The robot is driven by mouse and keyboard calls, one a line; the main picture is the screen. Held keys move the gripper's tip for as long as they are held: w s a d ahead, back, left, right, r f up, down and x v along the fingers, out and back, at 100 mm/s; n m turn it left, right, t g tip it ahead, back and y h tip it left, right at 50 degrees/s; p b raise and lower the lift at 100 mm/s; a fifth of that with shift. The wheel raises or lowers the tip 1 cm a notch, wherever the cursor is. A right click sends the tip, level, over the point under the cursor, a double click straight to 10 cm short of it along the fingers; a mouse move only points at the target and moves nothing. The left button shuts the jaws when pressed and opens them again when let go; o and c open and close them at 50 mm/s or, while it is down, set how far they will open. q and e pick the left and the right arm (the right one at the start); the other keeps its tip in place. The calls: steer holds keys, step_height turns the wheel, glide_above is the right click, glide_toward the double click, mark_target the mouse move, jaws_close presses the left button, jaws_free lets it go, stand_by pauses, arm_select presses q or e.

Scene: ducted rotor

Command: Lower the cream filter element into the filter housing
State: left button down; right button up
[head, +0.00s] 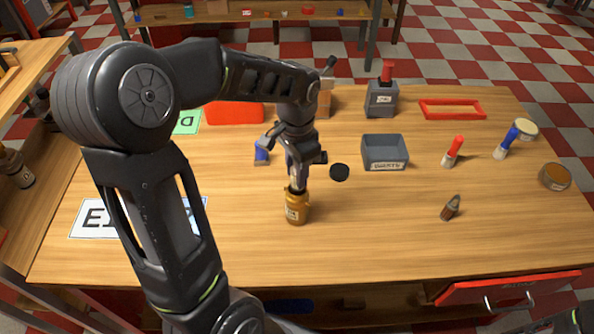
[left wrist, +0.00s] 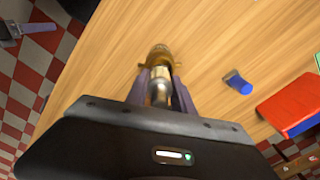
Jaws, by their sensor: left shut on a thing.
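The filter housing (head: 296,210) is an amber, labelled pot standing upright on the wooden table. It also shows in the left wrist view (left wrist: 160,56), just beyond the fingertips. My left gripper (head: 296,174) points down directly above the housing's mouth. It is shut on the cream filter element (left wrist: 161,92), which shows between the fingers in the left wrist view. In the head view the fingers mostly hide the element. Its lower end is at or close to the housing's rim; I cannot tell whether it is inside. My right gripper is not in view.
A black round cap (head: 340,172) lies right of the housing, near a grey bin (head: 385,152). A blue object (head: 262,153) is behind left. A brown-tipped item (head: 451,208) and a red-handled one (head: 453,151) stand farther right. The table front around the housing is clear.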

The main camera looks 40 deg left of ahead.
arm_select(q)
steer(key=shift+f, duration=0.25)
stand_by(0.6)
steer(key=shift+f+b, duration=1.25)
steer(key=shift+f, duration=0.15)
steer(key=c, duration=1)
jaws_free()
steer(key=shift+r, duration=0.2)
step_height(320, 180, up, 8)
steer(key=shift+f+b, duration=0.25)
steer(key=shift+b, duration=0.15)
